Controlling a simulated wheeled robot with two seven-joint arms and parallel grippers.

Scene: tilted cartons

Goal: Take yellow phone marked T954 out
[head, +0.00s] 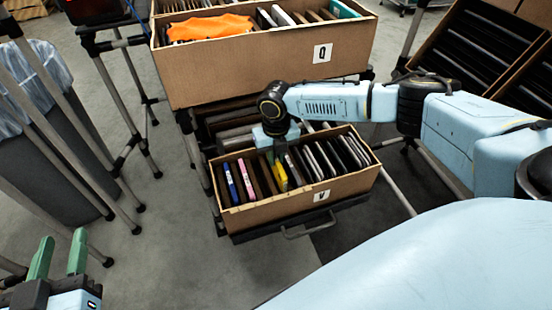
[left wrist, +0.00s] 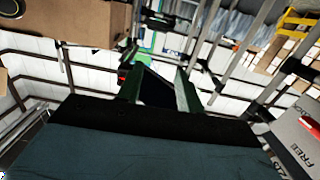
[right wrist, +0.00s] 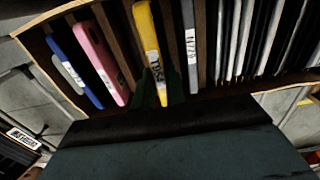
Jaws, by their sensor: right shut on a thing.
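The yellow phone (head: 281,176) stands in a slotted carton marked V, among other phones. In the right wrist view the yellow phone (right wrist: 145,25) carries a white label, turned and hard to read. My right gripper (head: 277,151) reaches down into the carton from above. In the right wrist view its green fingers (right wrist: 159,82) are closed on either side of the yellow phone, which is still between the dividers. My left gripper (head: 60,258) is at the lower left, away from the carton, with its green fingers apart; in the left wrist view (left wrist: 158,85) nothing is between them.
Carton V (head: 290,203) sits tilted on a rack shelf. Blue (right wrist: 75,68) and pink (right wrist: 101,55) phones stand left of the yellow one, a grey one (right wrist: 190,45) right. A larger carton Q (head: 255,68) is above and behind. Stand legs and a bin are at left.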

